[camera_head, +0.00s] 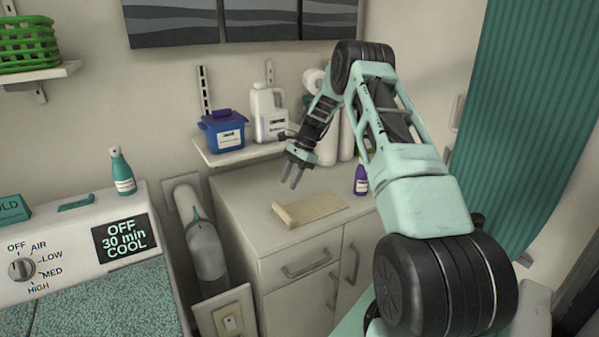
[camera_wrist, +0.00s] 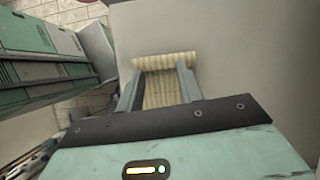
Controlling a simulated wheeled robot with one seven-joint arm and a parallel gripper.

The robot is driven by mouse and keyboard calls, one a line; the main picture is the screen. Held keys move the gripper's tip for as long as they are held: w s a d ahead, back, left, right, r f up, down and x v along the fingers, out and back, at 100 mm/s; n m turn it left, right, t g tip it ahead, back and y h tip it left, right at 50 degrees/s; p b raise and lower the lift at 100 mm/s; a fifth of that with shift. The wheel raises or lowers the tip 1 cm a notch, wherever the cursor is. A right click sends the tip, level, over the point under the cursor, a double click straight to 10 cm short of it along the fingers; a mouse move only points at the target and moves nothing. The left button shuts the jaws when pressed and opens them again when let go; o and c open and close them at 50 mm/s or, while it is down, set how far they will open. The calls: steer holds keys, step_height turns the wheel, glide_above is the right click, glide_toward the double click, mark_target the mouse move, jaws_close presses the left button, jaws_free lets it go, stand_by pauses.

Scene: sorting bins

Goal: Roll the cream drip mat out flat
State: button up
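The cream drip mat (camera_head: 316,209) lies on the white cabinet top, partly flat, with a rolled-up part along its left end. In the wrist view the roll (camera_wrist: 164,60) lies across the far end of the flat strip, just beyond the fingertips. My gripper (camera_head: 291,184) points down above the roll end, apart from the mat in the head view. Its two fingers (camera_wrist: 160,74) are spread with the mat visible between them, and nothing is held. Part of the mat is hidden by my gripper in the wrist view.
The cabinet top (camera_head: 247,198) is clear around the mat. A purple bottle (camera_head: 361,180) stands beyond the mat's right end, and white rolls (camera_head: 346,137) stand at the back. A wall shelf (camera_head: 240,153) holds a blue tub (camera_head: 224,132) and a white jug (camera_head: 268,115).

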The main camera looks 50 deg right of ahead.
steer(key=s+d+m, duration=0.1)
steer(key=d, duration=0.2)
steer(key=b, duration=0.7)
glide_toward(297, 213)
steer(key=x, duration=0.6)
steer(key=shift+w+a, duration=0.1)
steer(key=shift+a, duration=0.2)
steer(key=shift+w+a+r+p, duration=0.25)
steer(key=shift+a+p, duration=0.15)
steer(key=shift+a, duration=0.1)
steer(key=shift+w+a, duration=0.25)
steer(key=shift+a, duration=0.65)
step_height(297, 213, up, 9)
steer(key=d+p, duration=0.2)
steer(key=p, duration=0.4)
steer(key=shift+s, duration=0.35)
